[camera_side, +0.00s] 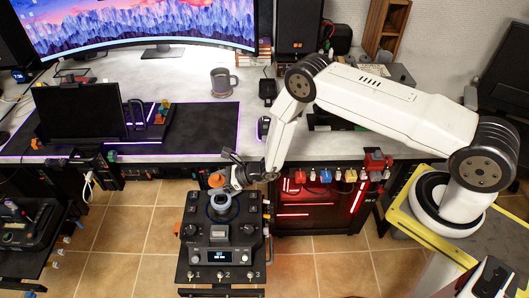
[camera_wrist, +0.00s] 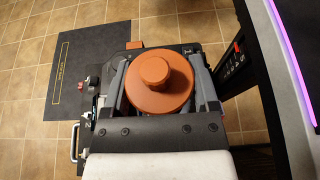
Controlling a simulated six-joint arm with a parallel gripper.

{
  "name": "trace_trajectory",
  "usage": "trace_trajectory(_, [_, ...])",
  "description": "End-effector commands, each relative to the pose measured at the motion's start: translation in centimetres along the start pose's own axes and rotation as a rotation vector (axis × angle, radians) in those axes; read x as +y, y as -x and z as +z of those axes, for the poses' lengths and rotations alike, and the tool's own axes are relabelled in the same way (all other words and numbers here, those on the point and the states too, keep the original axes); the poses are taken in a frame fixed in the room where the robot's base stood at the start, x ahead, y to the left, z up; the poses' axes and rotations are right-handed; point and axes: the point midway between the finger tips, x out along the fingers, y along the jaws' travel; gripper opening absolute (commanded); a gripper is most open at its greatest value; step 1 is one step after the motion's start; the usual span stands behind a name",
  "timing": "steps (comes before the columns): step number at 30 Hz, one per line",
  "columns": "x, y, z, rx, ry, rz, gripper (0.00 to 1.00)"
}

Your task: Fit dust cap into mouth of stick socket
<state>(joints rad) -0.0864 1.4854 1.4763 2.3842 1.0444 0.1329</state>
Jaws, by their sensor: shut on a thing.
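The dust cap is an orange-brown disc with a raised round knob. It fills the middle of the wrist view (camera_wrist: 158,92) and shows small in the side view (camera_side: 215,180). My gripper (camera_wrist: 160,78) is shut on the cap, with one dark finger on each side of it. In the side view my gripper (camera_side: 224,178) is at the back edge of the black console. The stick socket (camera_side: 221,204) is a grey-blue ring on the console top, just below the cap in the picture. In the wrist view the cap hides the socket. I cannot tell whether cap and socket touch.
The black console (camera_side: 218,238) carries knobs, a small display and numbered switches. A desk (camera_side: 190,85) with a monitor and a mug (camera_side: 222,80) stands behind it. Red-lit gear (camera_side: 310,205) stands close on the right. Tiled floor (camera_side: 130,225) is open on the left.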

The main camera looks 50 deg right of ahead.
Motion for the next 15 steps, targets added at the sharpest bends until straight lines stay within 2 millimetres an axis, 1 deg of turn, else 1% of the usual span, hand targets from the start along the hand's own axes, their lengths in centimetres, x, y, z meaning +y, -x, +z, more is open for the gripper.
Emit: trace_trajectory(15, [0.0, -1.3, -3.1, 0.001, -0.001, 0.0, 0.21])
